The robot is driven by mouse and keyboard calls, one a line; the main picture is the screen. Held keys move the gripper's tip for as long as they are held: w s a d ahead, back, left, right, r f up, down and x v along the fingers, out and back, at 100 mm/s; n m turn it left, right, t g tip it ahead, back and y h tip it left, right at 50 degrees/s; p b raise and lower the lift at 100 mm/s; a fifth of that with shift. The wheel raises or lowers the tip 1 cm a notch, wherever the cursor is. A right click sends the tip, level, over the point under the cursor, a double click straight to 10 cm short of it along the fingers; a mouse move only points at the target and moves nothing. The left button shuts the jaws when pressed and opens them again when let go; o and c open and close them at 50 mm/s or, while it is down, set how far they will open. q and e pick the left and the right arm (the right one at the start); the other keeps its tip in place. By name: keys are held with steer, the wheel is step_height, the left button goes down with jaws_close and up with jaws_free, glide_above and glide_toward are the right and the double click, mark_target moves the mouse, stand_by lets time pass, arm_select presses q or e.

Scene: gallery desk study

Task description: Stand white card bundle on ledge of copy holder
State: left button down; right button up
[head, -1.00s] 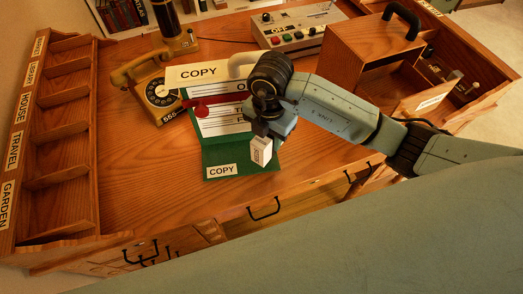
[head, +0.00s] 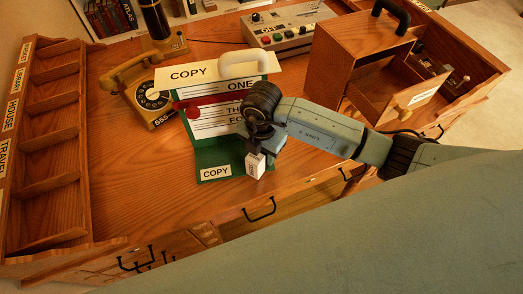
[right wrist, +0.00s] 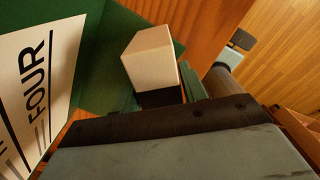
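The white card bundle (head: 256,165) is a small white block held at the right end of the copy holder's ledge. It also shows in the right wrist view (right wrist: 150,60), above the green surface. My right gripper (head: 253,151) is shut on it; its fingers are mostly hidden. The copy holder (head: 204,156) is a green stand with a lined sheet, a red bar across it and a COPY label on the front. I cannot tell whether the bundle touches the ledge. My left gripper is not in view.
A yellow telephone (head: 151,95) stands left of the holder. A control box (head: 288,27) is behind it. A wooden cabinet (head: 350,50) with an open door stands at the right. A compartment rack (head: 50,140) lines the left edge.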

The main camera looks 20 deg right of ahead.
steer(key=shift+o, duration=1.4)
steer(key=shift+r, duration=0.15)
step_height(320, 180, up, 12)
steer(key=p, duration=0.1)
